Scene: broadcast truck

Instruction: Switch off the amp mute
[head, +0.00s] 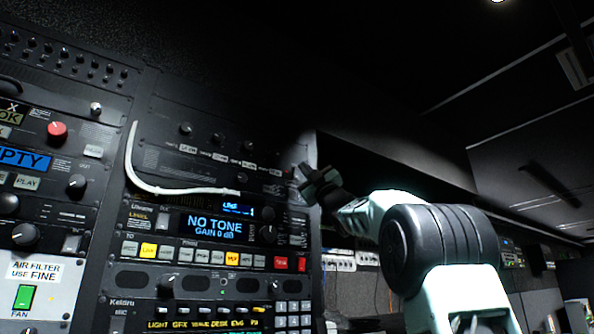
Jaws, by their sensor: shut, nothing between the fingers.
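My gripper (304,179) is shut and empty, at the right edge of the equipment rack. Its dark fingertips point left, towards the end of a black panel (215,140) with a row of knobs and small labelled buttons. A small reddish control (288,172) shows just left of the fingertips. I cannot tell whether they touch it. No label reading amp mute is legible, so I cannot tell which control it is or how it is set.
A white cable (165,190) hangs across the rack front below that panel. Under it are a NO TONE display (214,227) and a row of lit buttons (232,258). A red knob (57,130) and a green fan switch (24,297) are at the left.

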